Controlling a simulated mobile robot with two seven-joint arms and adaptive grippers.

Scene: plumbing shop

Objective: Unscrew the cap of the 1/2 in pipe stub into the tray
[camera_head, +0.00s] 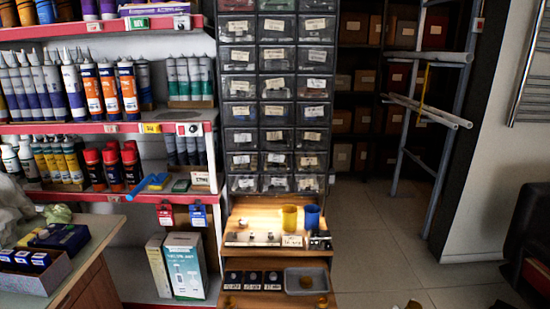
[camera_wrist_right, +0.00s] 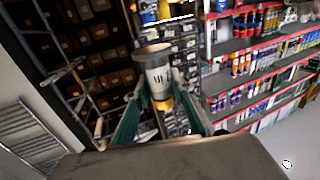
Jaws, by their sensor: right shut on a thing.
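My right gripper (camera_wrist_right: 157,112) is shut on a grey cylinder (camera_wrist_right: 155,70) with a dark open-looking end, a pale label with dark marks and a yellow band at its lower end. I cannot tell whether this is the pipe stub or its cap. Three dark blocks (camera_head: 252,279) with round grey tops and white labels stand on the low pull-out shelf in the head view; the labels are too small to read surely. My left gripper is in neither view.
Above the low shelf, a lit wooden shelf (camera_head: 245,214) holds a yellow cup (camera_head: 289,218), a blue cup (camera_head: 312,217) and small fittings. A drawer cabinet (camera_head: 277,90) rises behind. A bench (camera_head: 85,262) with boxes stands at left. Tiled floor (camera_head: 385,255) at right is mostly clear.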

